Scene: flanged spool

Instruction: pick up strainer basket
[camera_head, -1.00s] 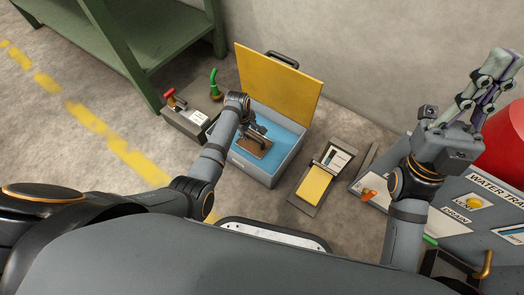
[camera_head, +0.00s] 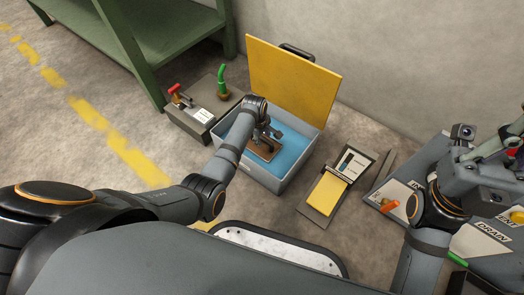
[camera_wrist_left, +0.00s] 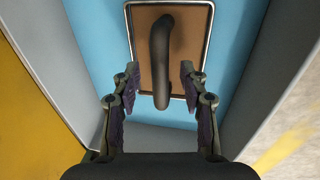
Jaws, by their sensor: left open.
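The strainer basket appears to be the brown rectangular piece with a thin metal rim (camera_wrist_left: 145,68) and a dark curved handle (camera_wrist_left: 161,55). It lies in the blue-lined box (camera_head: 292,150), and in the head view (camera_head: 264,152) my left gripper partly covers it. My left gripper (camera_head: 266,135) is open and reaches down into the box. In the left wrist view its fingers (camera_wrist_left: 159,80) stand on either side of the handle's near part, with gaps and nothing held. My right gripper (camera_head: 508,142) is at the right edge, partly cut off, away from the box.
The box's yellow lid (camera_head: 290,82) stands open at the back. A grey unit with red and green handles (camera_head: 200,105) is left of the box. A flat panel with a yellow pad (camera_head: 328,192) lies right. A labelled grey panel (camera_head: 475,238) is under my right arm. A green shelf (camera_head: 150,45) stands behind left.

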